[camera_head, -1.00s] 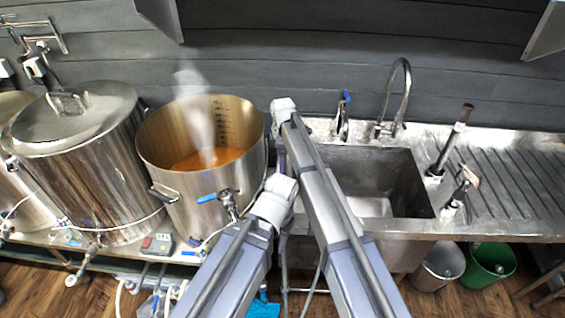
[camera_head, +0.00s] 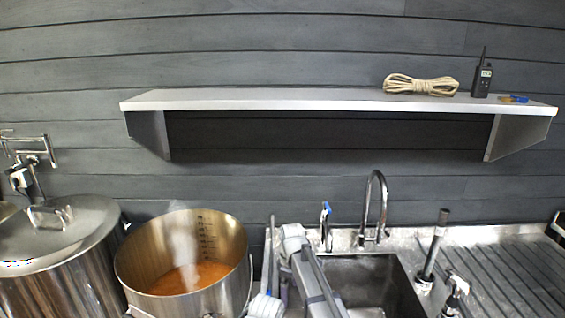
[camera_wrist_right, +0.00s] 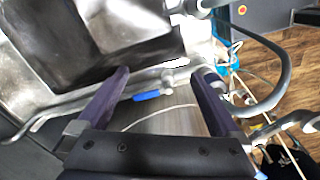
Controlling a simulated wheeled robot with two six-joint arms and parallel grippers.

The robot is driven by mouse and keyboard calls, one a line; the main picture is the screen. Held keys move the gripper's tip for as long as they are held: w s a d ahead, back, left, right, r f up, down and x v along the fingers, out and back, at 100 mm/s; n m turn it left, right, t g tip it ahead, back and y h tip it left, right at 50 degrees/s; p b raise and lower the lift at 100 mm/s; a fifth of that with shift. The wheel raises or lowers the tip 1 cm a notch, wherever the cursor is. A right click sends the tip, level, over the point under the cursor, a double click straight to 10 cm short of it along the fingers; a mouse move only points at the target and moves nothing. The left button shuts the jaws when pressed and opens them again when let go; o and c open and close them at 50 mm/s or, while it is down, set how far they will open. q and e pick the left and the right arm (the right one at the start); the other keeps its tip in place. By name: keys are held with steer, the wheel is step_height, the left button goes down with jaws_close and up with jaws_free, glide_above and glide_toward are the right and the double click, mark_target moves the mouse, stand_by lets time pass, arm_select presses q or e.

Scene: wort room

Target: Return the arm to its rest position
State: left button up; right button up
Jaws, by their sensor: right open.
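My right arm (camera_head: 312,280) shows at the bottom centre of the head view, between the open steel pot and the sink. My right gripper (camera_wrist_right: 160,92) is open, with its two dark fingers spread apart in the right wrist view. Nothing is held between them. A blue valve lever (camera_wrist_right: 146,96) shows beyond the gap between the fingers; I cannot tell how far it is. My left gripper is not in view.
The open pot (camera_head: 128,262) holds steaming orange liquid, beside a lidded steel vessel (camera_head: 60,285). The sink (camera_head: 365,285) and tap (camera_head: 378,200) are to the right. A wall shelf (camera_head: 300,100) carries a rope coil (camera_head: 420,85) and a radio (camera_head: 482,78).

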steer(key=s+d+m, duration=0.7)
steer(key=s, duration=0.3)
steer(key=s+d+m, duration=0.6)
steer(key=s+d, duration=0.2)
steer(key=s, duration=0.2)
steer(key=s+a+n, duration=0.1)
steer(key=s+a, duration=0.2)
steer(key=a, duration=0.2)
steer(key=s+a+n+h+b, duration=0.1)
steer(key=s+a+n, duration=0.1)
steer(key=a, duration=0.4)
steer(key=shift+s+f, duration=0.4)
steer(key=shift+s, duration=0.15)
